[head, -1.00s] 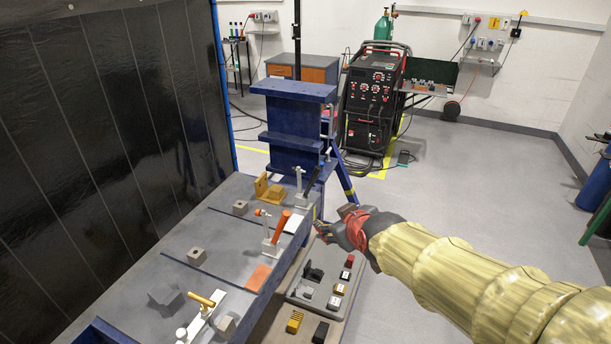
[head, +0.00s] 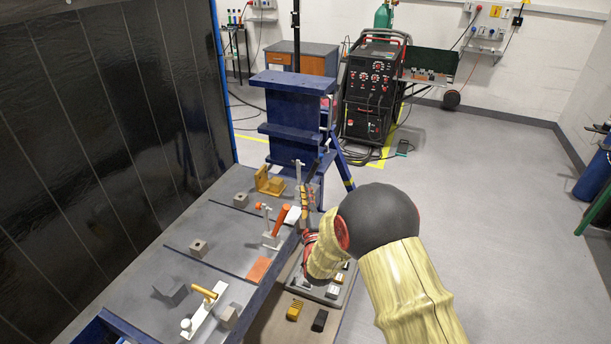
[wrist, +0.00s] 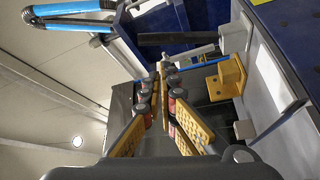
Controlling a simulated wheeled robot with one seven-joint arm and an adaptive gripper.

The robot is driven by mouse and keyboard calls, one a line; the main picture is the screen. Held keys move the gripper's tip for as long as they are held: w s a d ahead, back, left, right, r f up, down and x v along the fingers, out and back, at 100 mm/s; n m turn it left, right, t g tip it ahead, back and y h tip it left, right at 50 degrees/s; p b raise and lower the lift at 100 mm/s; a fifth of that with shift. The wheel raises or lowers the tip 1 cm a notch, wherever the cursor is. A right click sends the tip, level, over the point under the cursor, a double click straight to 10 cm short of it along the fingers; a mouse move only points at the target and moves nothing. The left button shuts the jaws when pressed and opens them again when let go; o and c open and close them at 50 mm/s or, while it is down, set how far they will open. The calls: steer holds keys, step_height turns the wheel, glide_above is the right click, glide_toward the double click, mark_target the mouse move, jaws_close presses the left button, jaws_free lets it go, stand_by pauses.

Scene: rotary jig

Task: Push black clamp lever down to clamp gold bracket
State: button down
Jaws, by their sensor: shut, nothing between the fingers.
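The gold bracket (head: 268,181) sits at the far end of the grey bench top, and it also shows right of the fingers in the wrist view (wrist: 226,79). The black clamp lever (head: 315,168) slants upward right of the bracket, partly hidden by my gripper. In the wrist view a dark bar that looks like this lever (wrist: 178,38) lies beyond the fingertips. My gripper (head: 304,188) is shut and empty, with its fingers toward the clamp; its tips also show in the wrist view (wrist: 161,70). I cannot tell whether they touch the lever.
A clamp with a red-orange lever (head: 281,221) stands nearer on the bench, and a yellow-handled clamp (head: 205,293) nearer still. Small grey blocks (head: 198,248) lie about. A blue steel column (head: 292,110) rises behind the bracket. A low board with switches (head: 330,293) is below the bench edge.

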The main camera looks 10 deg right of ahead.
mark_target(311, 174)
steer(key=w+r, duration=0.1)
steer(key=w, duration=0.8)
steer(key=shift+w+d+r, duration=0.15)
steer(key=shift+w+r, duration=0.15)
steer(key=shift+r, duration=0.1)
steer(key=shift+d+f+b, duration=0.1)
steer(key=shift+f+b, duration=0.05)
steer(key=shift+b, duration=0.4)
steer(key=shift+s+d+m+b, duration=0.2)
steer(key=shift+m+b, duration=0.2)
steer(key=shift+b, duration=0.2)
